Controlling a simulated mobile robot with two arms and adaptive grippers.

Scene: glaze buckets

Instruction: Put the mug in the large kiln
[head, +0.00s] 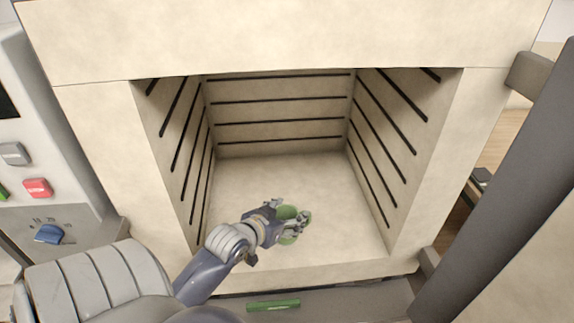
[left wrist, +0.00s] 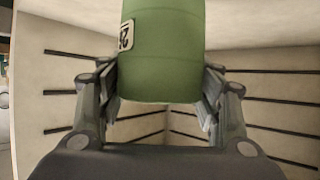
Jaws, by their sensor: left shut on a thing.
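The large kiln (head: 300,45) stands open in front of me, with a pale chamber lined with dark grooves. My left gripper (head: 290,220) reaches in through the opening, over the front part of the chamber floor (head: 330,180). It is shut on the green mug (head: 287,212), which is partly hidden by the fingers in the head view. In the left wrist view the green mug (left wrist: 162,50) fills the space between both fingers and bears a small pale label. I cannot tell whether the mug touches the floor. My right gripper is not in view.
A control panel with a red button (head: 38,188) and a blue knob (head: 50,234) is at the left. The dark grey kiln door edge (head: 500,180) stands open at the right. A green strip (head: 273,305) lies below the opening. The rest of the chamber is empty.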

